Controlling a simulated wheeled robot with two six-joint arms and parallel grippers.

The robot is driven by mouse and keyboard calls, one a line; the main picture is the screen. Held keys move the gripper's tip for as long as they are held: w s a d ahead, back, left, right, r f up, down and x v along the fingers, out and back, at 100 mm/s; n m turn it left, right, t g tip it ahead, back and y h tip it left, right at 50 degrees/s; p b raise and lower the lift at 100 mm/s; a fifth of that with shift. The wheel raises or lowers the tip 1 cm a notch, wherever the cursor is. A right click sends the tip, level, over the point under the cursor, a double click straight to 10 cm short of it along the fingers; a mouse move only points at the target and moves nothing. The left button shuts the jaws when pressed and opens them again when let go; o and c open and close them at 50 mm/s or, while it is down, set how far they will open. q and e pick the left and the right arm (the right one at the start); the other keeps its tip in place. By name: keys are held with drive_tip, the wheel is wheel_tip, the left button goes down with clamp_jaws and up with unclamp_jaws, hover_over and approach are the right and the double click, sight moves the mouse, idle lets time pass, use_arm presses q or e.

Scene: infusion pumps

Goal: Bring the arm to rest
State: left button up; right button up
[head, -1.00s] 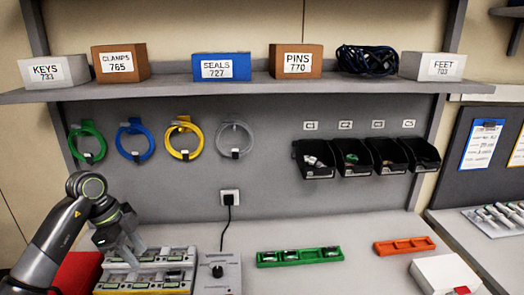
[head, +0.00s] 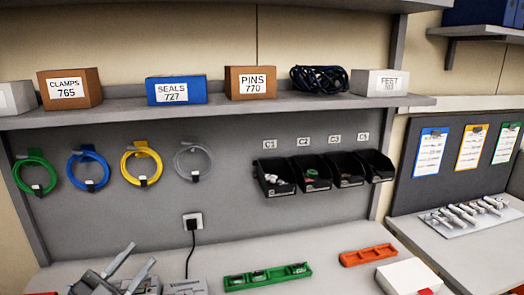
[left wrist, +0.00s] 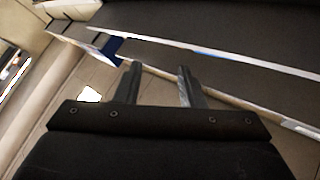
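My left gripper (head: 141,254) shows at the lower left of the head view, its two fingers pointing up and to the right. In the left wrist view the fingers of my left gripper (left wrist: 158,70) stand apart with nothing between them. It is open and empty, clear of the things on the bench. The rest of my left arm is cut off below the head view. My right gripper is in neither view.
The bench (head: 330,272) carries a green tray (head: 267,277), an orange tray (head: 367,255) and a white box (head: 408,277). Black bins (head: 275,178) and coloured tubing coils hang on the back panel. A shelf (head: 220,108) with labelled boxes runs above. A side counter stands right.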

use_arm(q)
drive_tip(key=s+a+f+n+g+y, duration=0.3)
drive_tip(key=s+a+f+n+y, duration=0.3)
drive_tip(key=f+y, duration=0.25)
drive_tip(key=s+a+f+n+g+y, duration=0.2)
drive_tip(key=s+a+f+n+y, duration=0.2)
drive_tip(key=a+f+n+y, duration=0.4)
drive_tip(key=s+d+f+g+h, duration=0.1)
drive_tip(key=s+d+f+g, duration=0.25)
drive_tip(key=s, duration=0.25)
drive_tip(key=s+d+f+m+g+h, duration=0.1)
drive_tip(key=s+d+f+g, duration=0.25)
drive_tip(key=s, duration=0.25)
drive_tip(key=s+d+f+g+h, duration=0.1)
drive_tip(key=s+d+f+g, duration=0.1)
drive_tip(key=s+f+g, duration=0.3)
wheel_tip(320, 180, down, 28)
drive_tip(key=s+a+b, duration=0.2)
drive_tip(key=b, duration=0.2)
drive_tip(key=s+d+f+g+b, duration=0.1)
drive_tip(key=s+f+b, duration=0.2)
drive_tip(key=s+f, duration=1.1)
wheel_tip(320, 180, down, 4)
drive_tip(key=shift+s+d+f, duration=0.15)
drive_tip(key=shift+d, duration=0.15)
drive_tip(key=shift+o, duration=0.4)
drive_tip(key=shift+h, duration=0.25)
